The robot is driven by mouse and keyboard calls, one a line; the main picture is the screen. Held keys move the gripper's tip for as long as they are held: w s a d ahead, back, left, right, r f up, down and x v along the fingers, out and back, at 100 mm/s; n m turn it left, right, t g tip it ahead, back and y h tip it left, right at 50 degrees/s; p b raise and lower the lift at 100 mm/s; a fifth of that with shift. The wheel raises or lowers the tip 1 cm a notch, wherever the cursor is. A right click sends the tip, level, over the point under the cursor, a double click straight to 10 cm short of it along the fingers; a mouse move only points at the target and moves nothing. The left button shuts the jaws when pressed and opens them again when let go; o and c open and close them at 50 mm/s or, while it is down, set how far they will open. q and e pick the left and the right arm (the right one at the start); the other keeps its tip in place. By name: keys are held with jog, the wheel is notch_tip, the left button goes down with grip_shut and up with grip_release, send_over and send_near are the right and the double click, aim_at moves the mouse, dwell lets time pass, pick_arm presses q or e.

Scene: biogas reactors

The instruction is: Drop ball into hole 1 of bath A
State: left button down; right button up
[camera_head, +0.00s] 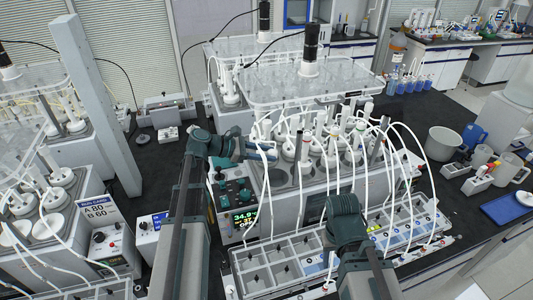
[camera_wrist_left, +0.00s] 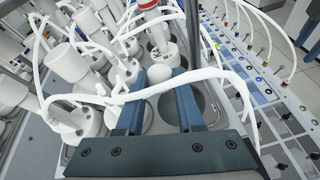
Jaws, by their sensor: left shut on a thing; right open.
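My left gripper (camera_head: 262,150) reaches in over the front unit of reactors. In the left wrist view, its two blue fingers (camera_wrist_left: 161,112) are shut on a small white ball (camera_wrist_left: 166,102). A white hose crosses in front of the fingers and hides part of them. The metal-topped bath (camera_wrist_left: 224,128) is below, with a dark round open hole (camera_wrist_left: 209,106) just beside the right finger. I cannot read a bath letter or hole number there. My right gripper (camera_head: 345,210) is over the front tray; its open fingertips are mostly hidden by its wrist.
White-capped bottles (camera_wrist_left: 68,62) and looping hoses (camera_head: 402,140) crowd the bath. A clear raised plate (camera_head: 310,80) stands above the bottles. A control box (camera_head: 236,205) with a lit display is at the bath's left. A compartment tray (camera_head: 275,262) lies in front.

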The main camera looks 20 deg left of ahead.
pick_arm(q)
notch_tip(320, 180, down, 4)
jog(key=b, duration=0.3)
jog(key=shift+r, duration=0.15)
jog(key=shift+c, duration=2.3)
grip_release()
jog(key=p+v, duration=0.5)
jog(key=v, duration=0.8)
jog(key=shift+a, duration=0.35)
jog(key=shift+s+r, duration=0.1)
jog(key=shift+s, duration=0.15)
